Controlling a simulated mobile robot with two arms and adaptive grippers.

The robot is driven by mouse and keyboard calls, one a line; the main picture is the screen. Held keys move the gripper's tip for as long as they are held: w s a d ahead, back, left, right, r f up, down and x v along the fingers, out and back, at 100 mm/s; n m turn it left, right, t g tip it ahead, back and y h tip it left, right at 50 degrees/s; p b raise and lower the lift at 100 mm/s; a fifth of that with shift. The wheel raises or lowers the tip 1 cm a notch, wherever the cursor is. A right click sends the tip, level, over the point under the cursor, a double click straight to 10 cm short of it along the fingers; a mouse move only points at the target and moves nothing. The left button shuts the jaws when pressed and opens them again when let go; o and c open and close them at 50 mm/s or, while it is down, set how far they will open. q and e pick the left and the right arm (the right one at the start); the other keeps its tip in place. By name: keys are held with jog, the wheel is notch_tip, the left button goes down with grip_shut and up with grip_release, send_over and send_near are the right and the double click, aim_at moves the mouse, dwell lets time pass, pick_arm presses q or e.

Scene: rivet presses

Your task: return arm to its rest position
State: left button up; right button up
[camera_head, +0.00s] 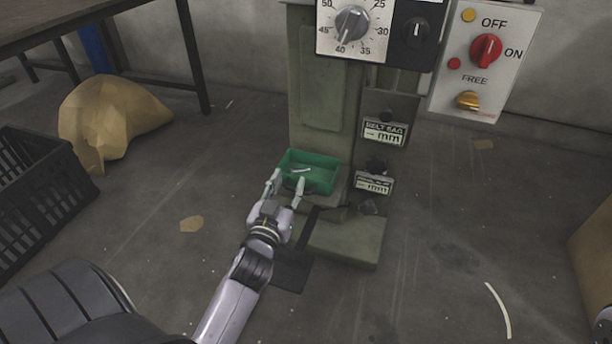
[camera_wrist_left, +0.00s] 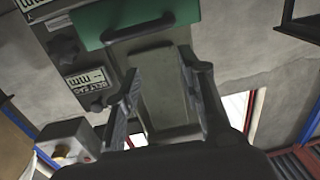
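My left gripper (camera_head: 286,186) is in front of the rivet press (camera_head: 322,110), close to a green bin (camera_head: 318,176) on the press's ledge. Its two fingers are spread apart with nothing between them. In the left wrist view the open fingers of the left gripper (camera_wrist_left: 163,95) show the press column between them. My right gripper is not visible; only a small piece of what may be my right arm shows at the lower right edge of the head view.
The press carries a dial (camera_head: 352,22) and a control box (camera_head: 485,58) with a red knob. A black crate (camera_head: 40,200) and a tan sack (camera_head: 112,115) lie at the left. A brown box (camera_head: 596,250) stands at the right edge. The floor between is mostly clear.

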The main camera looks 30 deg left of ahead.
pick_arm(q)
jog(key=shift+s+d, duration=0.1)
jog(key=shift+s, duration=0.35)
jog(key=shift+r, duration=0.1)
